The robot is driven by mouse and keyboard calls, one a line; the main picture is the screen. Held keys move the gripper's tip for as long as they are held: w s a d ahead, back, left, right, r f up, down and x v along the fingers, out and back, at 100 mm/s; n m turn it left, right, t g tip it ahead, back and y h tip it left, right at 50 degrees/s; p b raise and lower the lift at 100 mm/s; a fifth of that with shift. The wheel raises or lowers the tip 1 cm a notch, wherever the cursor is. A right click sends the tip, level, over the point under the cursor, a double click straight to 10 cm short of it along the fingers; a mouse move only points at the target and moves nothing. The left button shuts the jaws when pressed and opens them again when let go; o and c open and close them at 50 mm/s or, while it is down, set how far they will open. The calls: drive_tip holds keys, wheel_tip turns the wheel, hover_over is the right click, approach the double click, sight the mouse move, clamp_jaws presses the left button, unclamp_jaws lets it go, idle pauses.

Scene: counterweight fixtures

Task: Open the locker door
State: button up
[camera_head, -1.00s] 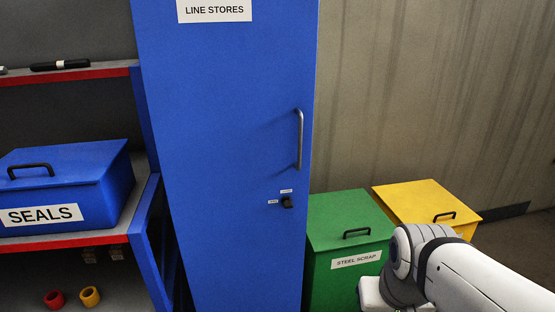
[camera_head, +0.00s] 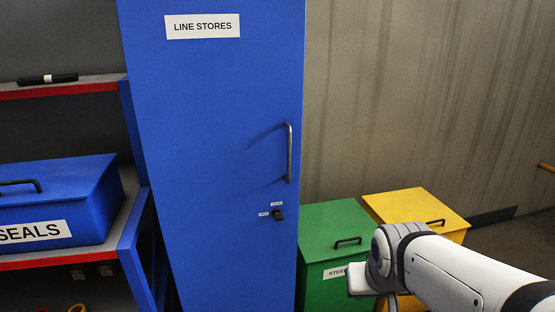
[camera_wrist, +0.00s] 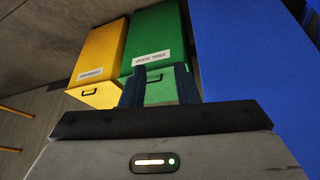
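The tall blue locker door (camera_head: 215,130) is labelled LINE STORES and looks closed. A grey vertical bar handle (camera_head: 289,153) is on its right side. Below the handle is a small dark latch or knob (camera_head: 278,214) with two tiny labels, too small to read. My arm is at the lower right of the head view, in front of the bins, and its fingers are not clearly visible there. In the wrist view my gripper (camera_wrist: 159,85) has its two dark fingers apart with nothing between them, pointing towards the green bin. The blue locker (camera_wrist: 255,50) fills the right there.
A green bin (camera_head: 335,222) and a yellow bin (camera_head: 410,205) stand right of the locker. At left, a red-edged shelf holds a blue SEALS box (camera_head: 60,195) and a dark cylindrical tool (camera_head: 48,79). The wall area right of the handle is clear.

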drive_tip(key=w+r+t+p, duration=0.1)
drive_tip(key=w+r+t, duration=0.3)
drive_tip(key=w, duration=0.5)
drive_tip(key=n+t+y+p, duration=0.45)
drive_tip(key=t+y, duration=0.25)
drive_tip(key=y, duration=0.2)
approach(290, 147)
drive_tip(key=x, duration=0.3)
drive_tip(key=shift+n, duration=0.35)
drive_tip(key=p+x, duration=0.1)
drive_tip(key=x, duration=0.6)
drive_tip(key=shift+w+a+p, duration=0.15)
drive_tip(key=shift+w+p, duration=0.15)
drive_tip(key=shift+c, duration=0.3)
clamp_jaws()
